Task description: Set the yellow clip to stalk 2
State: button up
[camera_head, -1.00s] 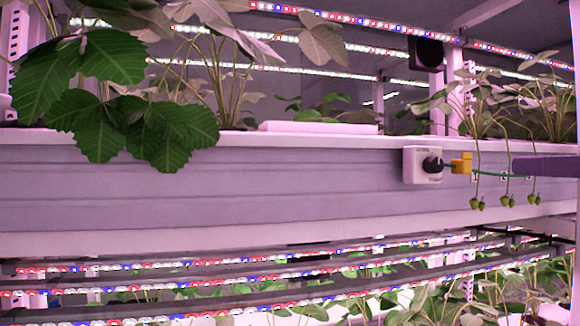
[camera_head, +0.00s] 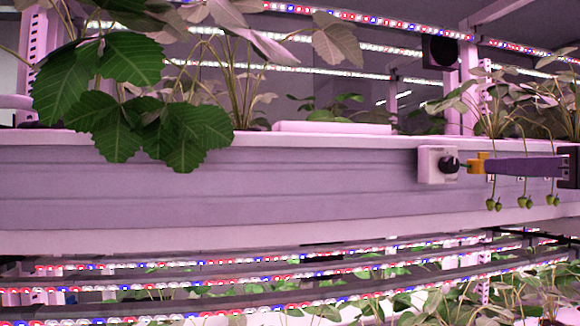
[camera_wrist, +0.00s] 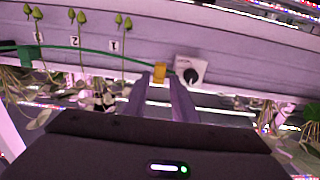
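The yellow clip (camera_head: 477,163) sits on a thin green line beside a white box with a black knob (camera_head: 437,165) on the rack's front. It also shows in the wrist view (camera_wrist: 159,71). My gripper (camera_head: 487,167) reaches in from the right, its tips at the clip. In the wrist view my gripper (camera_wrist: 161,80) has its fingers apart, with the clip at the gap between the tips; I see no firm contact. Stalk 2 (camera_wrist: 81,35) hangs by label 2 (camera_wrist: 75,42), with green berries at its end. The finger largely hides the labels in the head view.
Stalk 1 (camera_wrist: 123,38) and stalk 3 (camera_wrist: 37,28) hang on either side of stalk 2, in front of the rack panel (camera_head: 230,190). The green line (camera_wrist: 100,50) runs past the labels. Large leaves (camera_head: 150,110) overhang the panel at left.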

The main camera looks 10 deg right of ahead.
aim_at(480, 166)
jog(key=shift+w+a, duration=0.1)
jog(key=shift+w, duration=3.15)
jog(key=shift+c, duration=0.3)
grip_shut()
